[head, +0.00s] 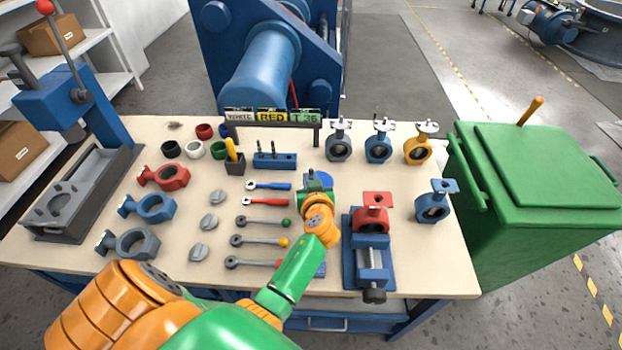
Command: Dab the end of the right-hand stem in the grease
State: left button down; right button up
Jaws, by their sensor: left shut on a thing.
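The blue stem block (274,161) stands behind the tool rows. Thin dark stems (261,147) stand upright in its left and middle part; I see none at its right end. My left gripper (318,186) is right of the block, mostly hidden behind its orange wrist. It is shut on a stem, which the wrist hides. A round blue thing (326,178), perhaps the grease tin, shows just behind the gripper. I cannot tell whether the held stem touches it. My right gripper is not in view.
A blue vise (369,260) holds a red valve body (371,213) right of my arm. Several assembled valves (378,146) stand at the back right. Levers and wrenches (262,222) lie left of my forearm. A sign rack (272,116) stands at the back.

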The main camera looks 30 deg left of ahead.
aim_at(311, 170)
pick_arm(q)
jog(key=shift+s+f+b, duration=0.1)
jog(key=shift+f+b, duration=0.4)
jog(key=shift+b, duration=0.1)
dwell(1.3)
jog(key=shift+r, duration=0.15)
notch_tip(311, 170, up, 7)
jog(key=p, duration=0.6)
